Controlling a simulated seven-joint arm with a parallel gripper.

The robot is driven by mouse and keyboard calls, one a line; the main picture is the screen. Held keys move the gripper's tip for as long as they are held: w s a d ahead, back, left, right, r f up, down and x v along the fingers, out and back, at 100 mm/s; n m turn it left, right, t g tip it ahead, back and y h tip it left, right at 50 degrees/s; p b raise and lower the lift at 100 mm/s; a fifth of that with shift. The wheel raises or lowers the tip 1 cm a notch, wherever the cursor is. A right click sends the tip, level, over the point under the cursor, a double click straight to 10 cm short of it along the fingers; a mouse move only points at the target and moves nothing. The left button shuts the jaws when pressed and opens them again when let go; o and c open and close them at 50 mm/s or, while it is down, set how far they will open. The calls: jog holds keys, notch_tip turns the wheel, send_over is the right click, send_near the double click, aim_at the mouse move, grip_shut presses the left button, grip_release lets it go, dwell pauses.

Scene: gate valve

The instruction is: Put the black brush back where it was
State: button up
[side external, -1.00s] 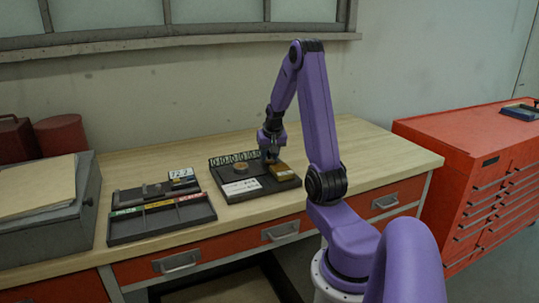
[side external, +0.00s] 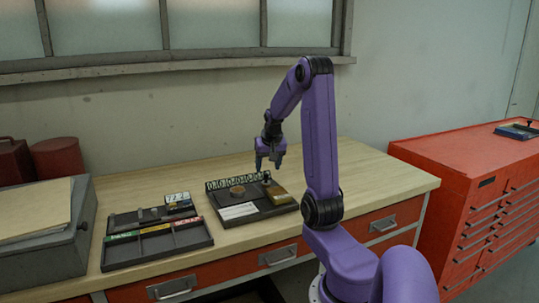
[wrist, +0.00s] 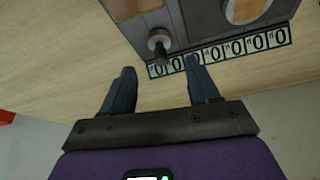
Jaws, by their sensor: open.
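My gripper (side external: 269,167) is open above the rear right part of a dark tray (side external: 233,224) on the bench. In the wrist view, my open gripper (wrist: 159,64) has nothing between its fingers. A small dark upright piece (wrist: 159,45) stands in a round grey base at the tray's corner, just beyond the fingertips and apart from them. It may be the black brush, but I cannot be sure. In the side view, a dark piece (side external: 267,181) shows just under the gripper.
The tray has a row of number tiles (side external: 232,182), a round wooden piece (side external: 238,193), a white label (side external: 238,211) and a brown block (side external: 278,195). A second dark tray (side external: 157,240) is to its left. The bench on the right is clear.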

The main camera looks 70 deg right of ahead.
jog(key=v, duration=0.5)
jog(key=w+a+f+n+y, duration=0.1)
jog(key=w+a+n+y, duration=0.3)
jog(key=a, duration=0.9)
jog(key=w+a+f+n+h, duration=0.1)
jog(key=a+n, duration=0.5)
jog(key=a, duration=0.7)
jog(key=s+a+f+n+g+y, duration=0.1)
jog(key=s+a+n, duration=0.3)
jog(key=a, duration=0.2)
jog(key=s+a+f+n, duration=0.1)
jog(key=s+a+n, duration=0.25)
jog(key=a, duration=0.35)
jog(key=s+a+n, duration=0.1)
jog(key=s+n, duration=0.2)
jog(key=s, duration=0.3)
jog(key=s+a+n+g, duration=0.1)
jog(key=s+a+n, duration=0.1)
jog(key=s, duration=0.4)
jog(key=shift+a+f+n, duration=0.25)
jog(key=shift+f+n, duration=0.15)
jog(key=shift+n, duration=0.15)
